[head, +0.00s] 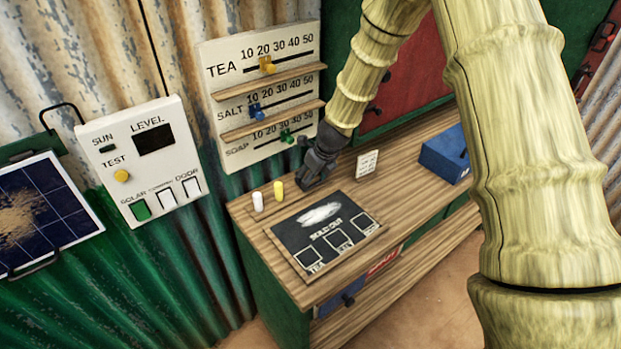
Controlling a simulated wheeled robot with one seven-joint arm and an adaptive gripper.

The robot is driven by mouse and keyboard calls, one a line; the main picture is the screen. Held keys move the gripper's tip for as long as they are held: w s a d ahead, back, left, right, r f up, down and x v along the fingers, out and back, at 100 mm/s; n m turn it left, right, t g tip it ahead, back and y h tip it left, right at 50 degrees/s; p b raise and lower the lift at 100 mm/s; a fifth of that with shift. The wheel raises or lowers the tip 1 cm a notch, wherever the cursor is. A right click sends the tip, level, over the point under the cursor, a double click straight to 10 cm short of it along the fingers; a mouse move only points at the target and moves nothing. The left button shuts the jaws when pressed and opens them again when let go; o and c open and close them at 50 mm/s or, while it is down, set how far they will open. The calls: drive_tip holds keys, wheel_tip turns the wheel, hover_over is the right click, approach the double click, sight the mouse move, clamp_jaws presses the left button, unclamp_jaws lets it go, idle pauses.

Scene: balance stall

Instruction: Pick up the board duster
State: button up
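My gripper (312,172) is dark grey and points down at the wooden counter, just behind the chalkboard (290,240) and right of two chalk-like sticks. Its fingers are small and dark here, and I cannot tell whether they are open or shut, or on anything. No board duster can be made out for certain; it may be hidden at or behind my gripper. The chalkboard lies flat with a white smear, the words "SOLD OUT" and boxes for tea, salt and soap.
A white stick (257,201) and a yellow stick (278,191) stand left of my gripper. A small white card (367,164) stands to its right, and a blue box (444,158) farther right. The price board (225,95) rises behind. Counter between card and blue box is clear.

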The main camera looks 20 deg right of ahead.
drive_tip(key=shift+r+b, duration=0.45)
drive_tip(key=shift+r, duration=1.1)
drive_tip(key=shift+s+r, duration=0.2)
drive_tip(key=shift+s, duration=0.1)
drive_tip(key=s+b, duration=0.1)
drive_tip(key=s, duration=0.4)
drive_tip(key=s+r+b, duration=0.1)
drive_tip(key=s+b, duration=0.1)
drive_tip(key=s, duration=0.3)
drive_tip(key=s+b, duration=0.1)
drive_tip(key=s, duration=0.4)
drive_tip(key=shift+s+a+r, duration=0.15)
drive_tip(key=shift+r, duration=0.1)
drive_tip(key=shift+s, duration=0.1)
drive_tip(key=shift+o, duration=0.9)
drive_tip(key=shift+c, duration=0.3)
